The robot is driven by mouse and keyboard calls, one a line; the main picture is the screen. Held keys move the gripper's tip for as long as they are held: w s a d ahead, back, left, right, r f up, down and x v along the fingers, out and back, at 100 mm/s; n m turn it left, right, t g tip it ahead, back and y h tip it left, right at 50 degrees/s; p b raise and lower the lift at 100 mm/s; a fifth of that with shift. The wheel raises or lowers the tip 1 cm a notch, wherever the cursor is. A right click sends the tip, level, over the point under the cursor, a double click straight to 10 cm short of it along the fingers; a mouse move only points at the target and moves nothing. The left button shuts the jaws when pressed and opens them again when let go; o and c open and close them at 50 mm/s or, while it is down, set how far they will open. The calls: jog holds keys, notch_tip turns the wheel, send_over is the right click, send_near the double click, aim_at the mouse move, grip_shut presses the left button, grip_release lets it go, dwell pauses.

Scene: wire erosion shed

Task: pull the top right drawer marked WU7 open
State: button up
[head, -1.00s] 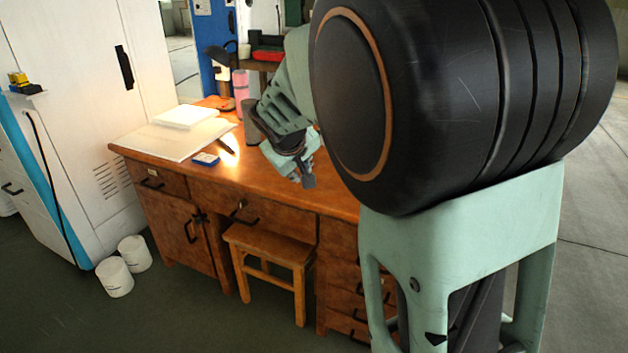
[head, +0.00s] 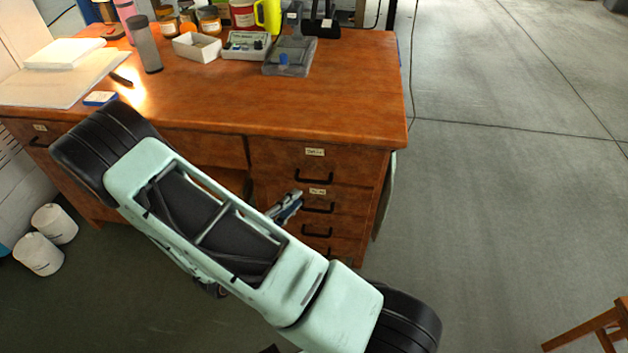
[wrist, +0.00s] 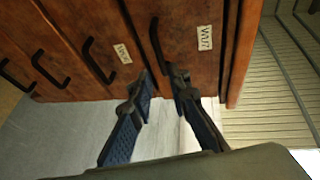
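The top right drawer marked WU7 (wrist: 188,72) is shut in the desk's right-hand stack; it also shows in the head view (head: 274,160). Its white label (wrist: 205,38) reads WU7 in the wrist view, where the drawers appear turned sideways. Its black bar handle (wrist: 156,42) shows in front of the wrist camera and in the head view (head: 314,179). My gripper (wrist: 160,76) is open, with its fingertips near one end of that handle. I cannot tell whether the fingers reach around it. In the head view my gripper (head: 297,198) is beside the drawer stack, partly behind my arm.
Lower drawers with black handles (wrist: 97,60) lie below. The desk top (head: 220,100) holds a white box (head: 197,46), jars and a grey tray (head: 287,56) at the back. Open floor (head: 500,200) lies right of the desk; a wooden stool (head: 597,325) stands at lower right.

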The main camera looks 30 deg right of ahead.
aim_at(314, 182)
jog(key=b+x, duration=0.2)
jog(key=x, duration=0.8)
jog(key=shift+w+d, duration=0.1)
jog(key=shift+d, duration=0.15)
grip_shut()
